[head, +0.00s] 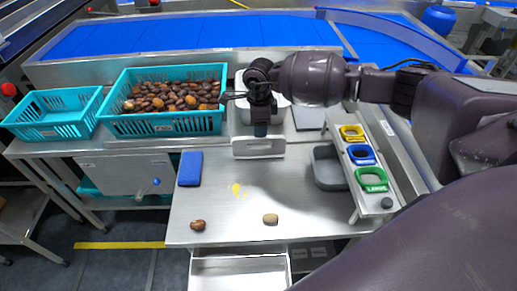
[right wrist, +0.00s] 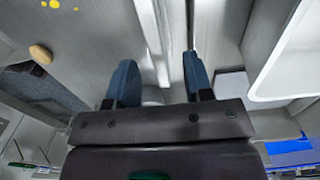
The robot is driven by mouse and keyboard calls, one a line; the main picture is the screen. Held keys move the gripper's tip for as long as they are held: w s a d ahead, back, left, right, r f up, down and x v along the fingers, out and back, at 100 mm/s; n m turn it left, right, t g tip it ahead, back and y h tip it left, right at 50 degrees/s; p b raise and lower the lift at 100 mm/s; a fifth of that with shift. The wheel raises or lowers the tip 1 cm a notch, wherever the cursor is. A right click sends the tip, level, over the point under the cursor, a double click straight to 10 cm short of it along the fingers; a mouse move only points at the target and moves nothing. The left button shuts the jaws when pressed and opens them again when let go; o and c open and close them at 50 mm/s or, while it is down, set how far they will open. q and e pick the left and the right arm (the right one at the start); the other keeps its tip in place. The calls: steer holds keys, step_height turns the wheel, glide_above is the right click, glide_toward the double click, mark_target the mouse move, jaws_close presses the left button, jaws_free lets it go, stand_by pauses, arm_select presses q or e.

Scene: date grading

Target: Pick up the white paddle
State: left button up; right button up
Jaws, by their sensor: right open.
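The white paddle (head: 258,153) stands on the steel table below my right gripper, with a slot near its upper edge. My right gripper (head: 261,131) points down at its top edge. In the right wrist view, the two blue fingertips of this gripper (right wrist: 160,76) are apart, with a pale, narrow strip seen between them. The strip looks like the paddle on edge; I cannot tell whether the fingers touch it. My left gripper is not in view.
A teal crate of dates (head: 160,124) and another teal crate (head: 60,133) stand at left. A blue pad (head: 190,169), a dark date (head: 198,225) and a light date (head: 271,219) lie in front. A grey bin (head: 325,172) and coloured frames (head: 361,154) stand at right.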

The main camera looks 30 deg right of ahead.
mark_target(259, 141)
steer(key=f, duration=0.5)
steer(key=shift+s+a+f, duration=0.1)
steer(key=shift+s+a, duration=0.15)
steer(key=shift+f, duration=0.5)
jaws_close()
